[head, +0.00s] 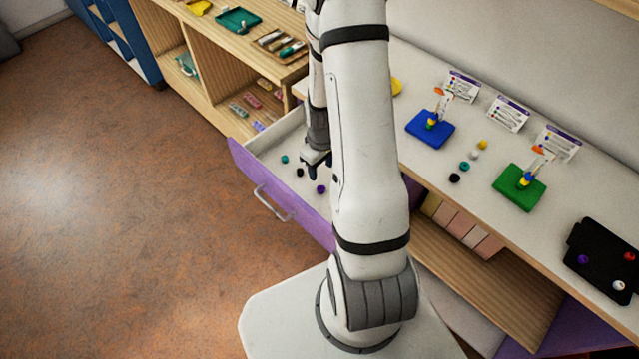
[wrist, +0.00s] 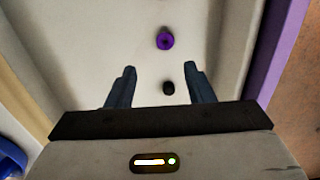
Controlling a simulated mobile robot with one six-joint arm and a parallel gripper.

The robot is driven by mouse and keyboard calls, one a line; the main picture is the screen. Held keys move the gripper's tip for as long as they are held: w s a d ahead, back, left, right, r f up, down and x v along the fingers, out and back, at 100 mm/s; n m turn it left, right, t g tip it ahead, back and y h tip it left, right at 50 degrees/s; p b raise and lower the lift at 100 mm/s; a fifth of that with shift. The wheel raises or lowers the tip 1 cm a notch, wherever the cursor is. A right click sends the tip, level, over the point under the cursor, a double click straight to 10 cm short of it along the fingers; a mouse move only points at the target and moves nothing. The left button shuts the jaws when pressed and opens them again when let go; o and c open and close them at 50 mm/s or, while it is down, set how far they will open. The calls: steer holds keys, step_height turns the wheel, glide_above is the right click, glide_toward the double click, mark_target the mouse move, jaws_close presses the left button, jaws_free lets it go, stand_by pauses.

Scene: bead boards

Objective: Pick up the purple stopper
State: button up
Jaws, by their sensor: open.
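A small round purple piece with a dark centre, seemingly the purple stopper (wrist: 165,40), lies on the pale floor of the open drawer. It also shows in the head view (head: 321,189). My gripper (wrist: 160,68) is open and empty above the drawer floor, its two dark fingers apart. In the wrist view the purple piece is beyond the fingertips, roughly in line with the gap. A small black piece (wrist: 168,88) shows between the fingers, on the drawer floor. Another purple piece (head: 583,259) sits on the black tray at the far right.
The open drawer (head: 250,172) has a purple front and also holds a teal piece (head: 284,159). The countertop carries a blue board (head: 420,125), a green board (head: 510,193), several loose beads and the black tray (head: 598,248). Open wooden shelves (head: 200,85) stand behind the drawer.

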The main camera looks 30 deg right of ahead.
mark_target(320, 190)
steer(key=shift+a+f, duration=0.15)
steer(key=shift+f, duration=1.25)
steer(key=shift+s+a+f+p, duration=0.1)
steer(key=shift+f+p, duration=0.2)
steer(key=shift+f, duration=0.55)
steer(key=shift+s+d+f+p, duration=0.15)
steer(key=shift+f+p, duration=0.15)
steer(key=shift+f, duration=0.55)
steer(key=shift+s+a+f+p, duration=0.15)
steer(key=shift+f+p, duration=0.15)
steer(key=shift+f, duration=0.55)
steer(key=shift+c, duration=0.5)
steer(key=c, duration=0.9)
